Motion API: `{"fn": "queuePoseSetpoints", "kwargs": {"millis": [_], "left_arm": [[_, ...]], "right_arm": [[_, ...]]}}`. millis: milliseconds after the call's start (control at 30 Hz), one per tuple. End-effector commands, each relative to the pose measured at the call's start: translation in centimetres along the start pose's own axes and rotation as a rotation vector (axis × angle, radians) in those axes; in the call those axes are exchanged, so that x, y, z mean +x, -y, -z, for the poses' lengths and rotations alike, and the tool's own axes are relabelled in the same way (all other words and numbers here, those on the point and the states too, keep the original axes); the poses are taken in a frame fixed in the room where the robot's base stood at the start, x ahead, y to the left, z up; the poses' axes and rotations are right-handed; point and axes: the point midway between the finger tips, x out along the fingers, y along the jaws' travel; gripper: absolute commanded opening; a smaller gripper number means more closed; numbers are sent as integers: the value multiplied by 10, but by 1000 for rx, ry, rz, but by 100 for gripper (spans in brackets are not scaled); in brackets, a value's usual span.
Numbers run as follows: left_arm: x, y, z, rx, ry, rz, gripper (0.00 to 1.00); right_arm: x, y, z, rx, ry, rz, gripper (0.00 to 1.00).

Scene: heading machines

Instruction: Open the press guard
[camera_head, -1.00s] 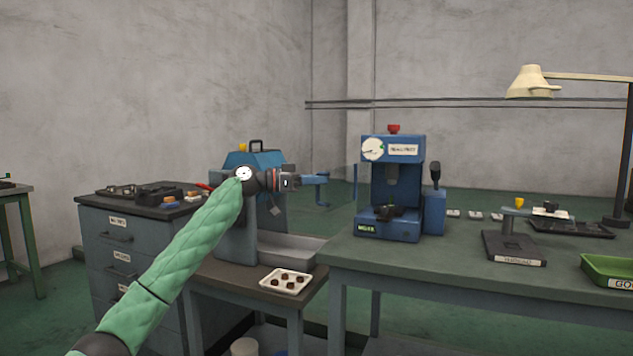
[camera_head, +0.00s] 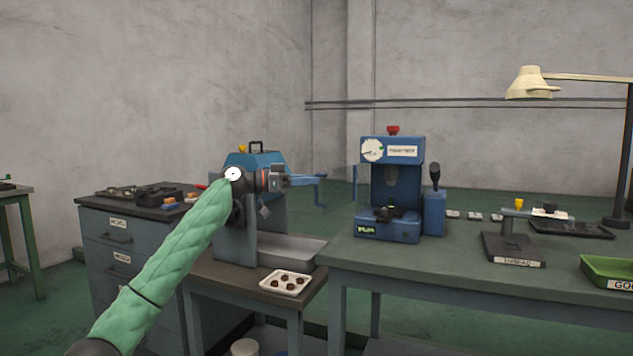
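The blue press (camera_head: 397,146) stands on the green workbench, with its working area visible from the front. Its guard appears to be a faint clear panel (camera_head: 339,187) standing out to the left of the press, clear of its front. A blue bar (camera_head: 312,180), perhaps the guard's handle, shows at the panel's left end. My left gripper (camera_head: 289,181) is just left of this bar, pointing right; the small overlap hides whether they touch. Its finger gap cannot be made out. My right gripper is not in view.
A blue-topped grey machine (camera_head: 240,245) stands behind my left arm. A white tray with dark pieces (camera_head: 286,282) lies on the lower table. A gauge stand (camera_head: 513,248), lamp (camera_head: 540,80) and green tray (camera_head: 610,268) occupy the bench's right side. The bench front is clear.

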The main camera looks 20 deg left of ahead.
Motion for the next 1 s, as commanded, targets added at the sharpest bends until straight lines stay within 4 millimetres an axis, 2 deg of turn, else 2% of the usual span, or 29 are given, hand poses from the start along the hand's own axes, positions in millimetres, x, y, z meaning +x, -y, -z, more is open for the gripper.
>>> {"fn": "queuePoseSetpoints", "kwargs": {"millis": [200,333,1000], "left_arm": [[-32,2,-2,-4,1,0,32],[-44,2,-3,-4,2,0,32],[-48,2,-4,-31,2,0,32]], "right_arm": [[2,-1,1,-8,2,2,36],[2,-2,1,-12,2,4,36],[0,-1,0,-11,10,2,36]]}}
